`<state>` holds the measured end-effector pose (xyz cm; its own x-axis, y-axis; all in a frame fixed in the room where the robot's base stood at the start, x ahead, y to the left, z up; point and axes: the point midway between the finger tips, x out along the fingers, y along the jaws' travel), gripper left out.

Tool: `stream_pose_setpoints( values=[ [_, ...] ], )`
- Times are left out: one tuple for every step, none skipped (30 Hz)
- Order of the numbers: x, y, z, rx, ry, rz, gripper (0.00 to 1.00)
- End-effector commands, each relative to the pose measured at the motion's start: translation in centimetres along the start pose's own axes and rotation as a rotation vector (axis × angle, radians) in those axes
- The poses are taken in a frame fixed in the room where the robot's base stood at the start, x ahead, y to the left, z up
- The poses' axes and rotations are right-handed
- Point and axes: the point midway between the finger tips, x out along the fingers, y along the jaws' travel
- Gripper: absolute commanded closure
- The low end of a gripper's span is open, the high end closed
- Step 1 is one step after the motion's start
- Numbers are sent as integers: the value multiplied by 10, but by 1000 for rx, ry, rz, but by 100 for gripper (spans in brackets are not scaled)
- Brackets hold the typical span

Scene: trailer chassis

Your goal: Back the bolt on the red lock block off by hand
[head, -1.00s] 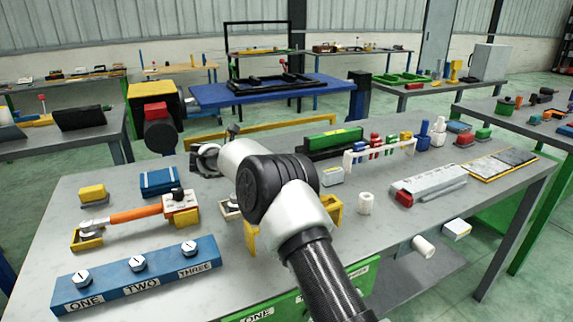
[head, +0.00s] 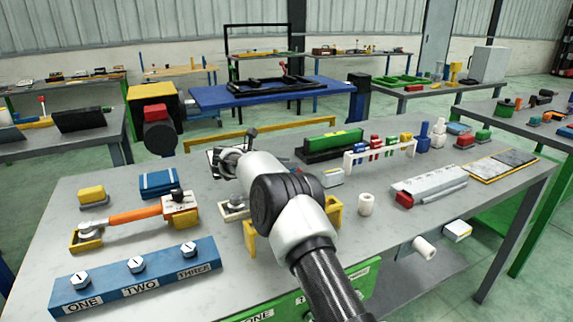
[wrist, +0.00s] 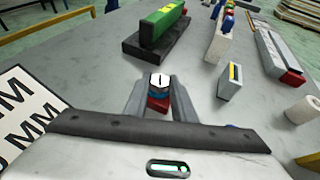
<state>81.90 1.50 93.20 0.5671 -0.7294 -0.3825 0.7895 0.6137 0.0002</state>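The red lock block (wrist: 157,104) shows in the wrist view between the fingers of my gripper (wrist: 159,84). On it is a bolt with a pale hex head (wrist: 159,80) carrying a dark mark, with a blue band below the head. My two grey fingers stand one on each side of the bolt, their tips close to its head. I cannot tell whether they press on it. They hide the sides of the block. In the head view, my wrist and hand cover this spot.
A green bar on a black base (wrist: 160,30) stands just beyond the bolt. A small grey block (wrist: 230,82) is to its right; a lettered plate (wrist: 25,115) is at left. A blue rail with numbered bolts (head: 140,275) and an orange-handled tool (head: 140,215) lie at the left.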

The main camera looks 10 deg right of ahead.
Motion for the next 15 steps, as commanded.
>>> stream_pose_setpoints(
  values=[
    [0,0,0,0,0,0,99],
    [0,0,0,0,0,0,99],
    [0,0,0,-1,0,3,99],
    [1,0,-1,-2,0,6,99],
    [1,0,-1,-5,-1,13,99],
    [2,0,-1,-9,-2,24,99],
    [2,-1,-2,-15,-2,35,99],
    [3,-1,-2,-20,-2,49,99],
    [4,-2,-2,-28,-2,69,99],
    [4,-2,-2,-35,-3,86,99],
    [3,-3,-2,-41,-3,104,99],
    [4,-4,-2,-49,-3,127,99],
    [4,-4,-2,-58,-4,145,99],
    [4,-5,-2,-65,-4,164,99],
    [4,-5,-1,-75,-4,188,99]
  ],
)
